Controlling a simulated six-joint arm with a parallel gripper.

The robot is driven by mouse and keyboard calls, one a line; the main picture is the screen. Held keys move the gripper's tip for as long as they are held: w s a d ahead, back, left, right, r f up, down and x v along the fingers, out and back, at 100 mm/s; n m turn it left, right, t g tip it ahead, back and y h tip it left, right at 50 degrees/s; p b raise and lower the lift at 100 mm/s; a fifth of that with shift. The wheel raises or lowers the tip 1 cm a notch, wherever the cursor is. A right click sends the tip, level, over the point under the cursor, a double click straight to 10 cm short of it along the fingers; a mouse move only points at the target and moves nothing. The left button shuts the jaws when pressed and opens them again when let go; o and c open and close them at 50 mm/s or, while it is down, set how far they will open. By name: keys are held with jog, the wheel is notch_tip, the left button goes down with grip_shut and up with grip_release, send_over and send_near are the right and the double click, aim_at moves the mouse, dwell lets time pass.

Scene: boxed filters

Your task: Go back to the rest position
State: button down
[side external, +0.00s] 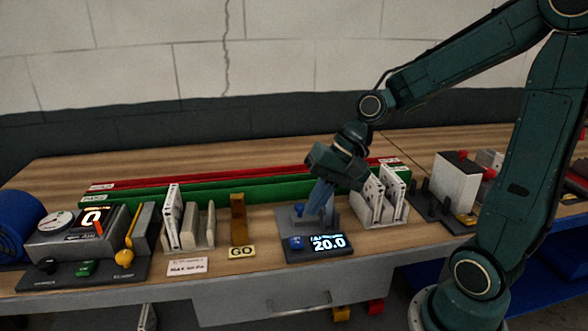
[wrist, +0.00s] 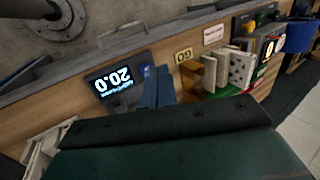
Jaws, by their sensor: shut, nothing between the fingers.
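My gripper (side external: 322,206) is at the end of my dark green arm, above the scale-like device with the lit display (side external: 328,243) that reads 20.0. Its blue fingers are together and hold nothing. In the wrist view the fingers (wrist: 157,84) point towards the same display (wrist: 112,82) and look close to its edge. I cannot tell whether they touch the device. A rack of white boxed filters (side external: 382,196) stands just right of my gripper in the side view.
Red and green rails (side external: 225,190) run behind. A white box (side external: 456,180) stands at the right.

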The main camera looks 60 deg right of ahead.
jog(key=s+r+n+h, duration=0.2)
jog(key=s+r+n, duration=0.1)
jog(key=s, duration=0.3)
jog(key=s+r+n+t+h, duration=0.1)
jog(key=s+r+n+h, duration=0.1)
jog(key=s+r+n, duration=0.2)
jog(key=shift+s+d+r+n+t, duration=0.25)
jog(key=shift+s+d+n+t, duration=0.1)
jog(key=shift+s+n, duration=0.75)
